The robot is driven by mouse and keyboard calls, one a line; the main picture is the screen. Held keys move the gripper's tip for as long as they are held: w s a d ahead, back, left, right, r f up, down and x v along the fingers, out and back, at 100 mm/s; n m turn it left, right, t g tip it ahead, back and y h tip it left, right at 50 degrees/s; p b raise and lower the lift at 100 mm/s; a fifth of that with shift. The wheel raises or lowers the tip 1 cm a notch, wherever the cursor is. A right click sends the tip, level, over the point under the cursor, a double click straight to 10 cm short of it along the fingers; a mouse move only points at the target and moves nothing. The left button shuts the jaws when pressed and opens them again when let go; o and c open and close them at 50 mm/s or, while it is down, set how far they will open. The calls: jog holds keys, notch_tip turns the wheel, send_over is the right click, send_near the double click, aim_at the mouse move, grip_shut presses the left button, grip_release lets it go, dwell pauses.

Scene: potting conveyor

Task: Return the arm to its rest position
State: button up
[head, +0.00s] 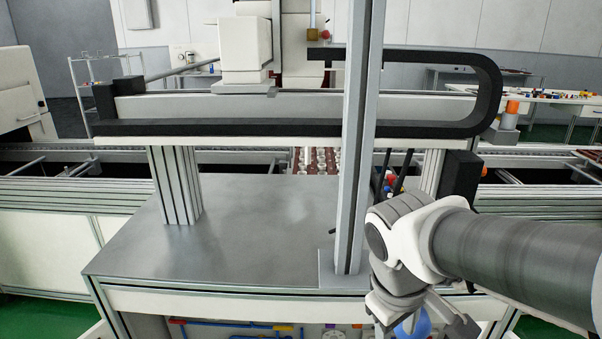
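My arm (500,250) reaches in from the right edge of the head view. It bends at a white and grey joint (405,235) in front of the metal work table's right front part. From that joint, grey links (400,285) run down to the bottom edge of the picture. A blue part (412,325) shows between the lowest links; I cannot tell what it belongs to.
A metal table (255,235) stands ahead, its top clear at left and middle. An upright aluminium post (352,150) stands close left of my arm. A gantry beam with a black cable chain (260,127) crosses above. A conveyor (60,193) runs behind.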

jog(key=s+r+m+t+y+p, duration=0.1)
jog(key=s+r+m+p, duration=0.1)
jog(key=r+p, duration=0.6)
jog(key=s+r+m+t+y+p, duration=0.1)
jog(key=r+m+p, duration=0.3)
jog(key=r, duration=0.9)
jog(key=s+t+p, duration=0.1)
jog(key=p, duration=0.2)
jog(key=shift+p, duration=0.35)
jog(key=shift+a+r, duration=0.1)
jog(key=shift+a, duration=0.05)
